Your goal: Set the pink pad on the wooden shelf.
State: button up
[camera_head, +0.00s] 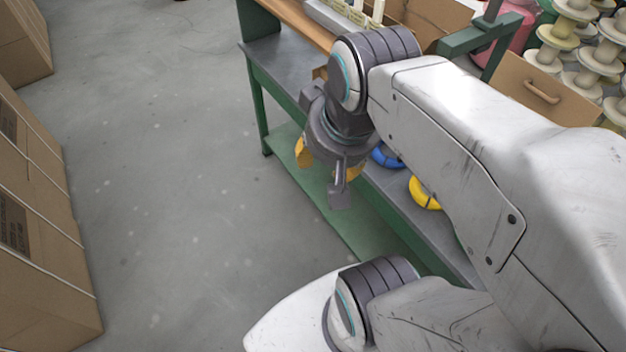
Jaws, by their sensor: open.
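My gripper (324,172) hangs from my arm in the middle of the view, with its fingers pointing down and apart. It is open and I see nothing between the fingers. It appears over the front edge of the green-framed bench. A brown wooden shelf (297,20) runs along the top of the bench's far end, partly cut off by the frame and my arm. I cannot make out the pink pad for certain. A pink shape (519,38) shows behind the green post at the upper right, but I cannot tell what it is.
A blue ring (385,158) and a yellow ring (424,196) lie on the bench's grey top (283,62), partly hidden by my arm. Several spools (571,30) and an open cardboard box (530,85) are at upper right. Large cartons (35,215) line the left. The floor between is clear.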

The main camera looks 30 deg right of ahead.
jog(key=s+a+f+n, duration=0.1)
jog(key=n, duration=0.1)
jog(key=s+a+f+n, duration=0.1)
jog(key=a, duration=0.1)
jog(key=shift+s+a+f+n+y, duration=0.3)
jog(key=shift+s+f+n+y, duration=0.05)
jog(key=shift+f+n+y, duration=0.05)
jog(key=shift+w+f+b, duration=0.1)
jog(key=shift+f+b, duration=0.75)
jog(key=shift+f, duration=0.1)
